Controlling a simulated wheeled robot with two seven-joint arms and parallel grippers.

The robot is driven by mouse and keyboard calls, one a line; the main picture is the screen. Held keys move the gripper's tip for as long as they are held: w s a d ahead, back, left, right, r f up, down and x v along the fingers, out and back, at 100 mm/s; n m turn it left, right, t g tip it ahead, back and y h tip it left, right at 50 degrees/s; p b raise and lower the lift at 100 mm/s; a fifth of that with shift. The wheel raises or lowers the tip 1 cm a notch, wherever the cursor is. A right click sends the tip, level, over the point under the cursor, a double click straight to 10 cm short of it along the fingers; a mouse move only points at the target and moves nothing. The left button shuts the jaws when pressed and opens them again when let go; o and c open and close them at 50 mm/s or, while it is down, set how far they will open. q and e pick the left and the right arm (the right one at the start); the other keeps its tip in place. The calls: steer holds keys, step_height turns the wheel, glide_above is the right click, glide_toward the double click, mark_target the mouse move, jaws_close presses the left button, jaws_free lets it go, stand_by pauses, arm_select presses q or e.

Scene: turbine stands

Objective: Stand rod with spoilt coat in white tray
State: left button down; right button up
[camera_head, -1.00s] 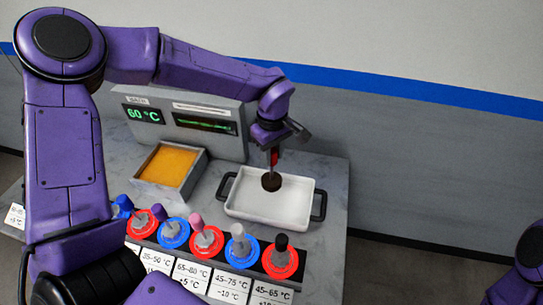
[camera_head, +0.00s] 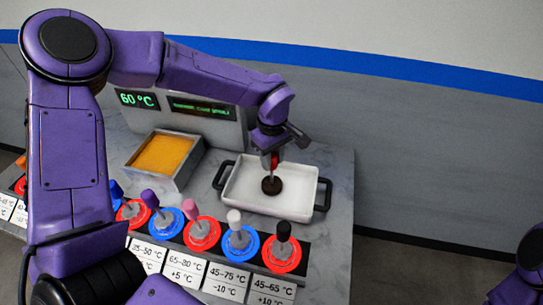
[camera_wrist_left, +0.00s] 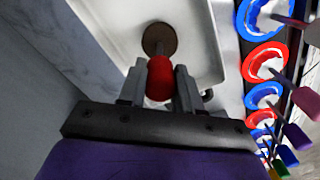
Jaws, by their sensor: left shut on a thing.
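My left gripper (camera_head: 273,160) is over the white tray (camera_head: 262,208), shut on an upright rod. The rod's red grip (camera_wrist_left: 159,80) sits between the fingers in the left wrist view. Its lower end is a dark brown round disc (camera_head: 271,187), inside the tray's walls around its middle, at or very near the floor; I cannot tell whether it touches. The disc also shows in the left wrist view (camera_wrist_left: 159,39). The coat's condition is too small to judge. My right gripper is out of view; only a piece of purple arm shows at the right edge.
An orange-filled bath (camera_head: 165,155) stands left of the tray, before a grey unit with a 60 °C display (camera_head: 138,99). In front, a dark rack holds several coloured-top rods in red and blue rings (camera_head: 240,245), with temperature cards (camera_head: 227,283). The tray has black side handles (camera_head: 322,194).

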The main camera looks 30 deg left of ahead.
arm_select(q)
steer(key=shift+f, duration=0.25)
steer(key=c, duration=0.5)
jaws_free()
steer(key=shift+f, duration=0.1)
step_height(320, 180, up, 7)
steer(key=p, duration=0.8)
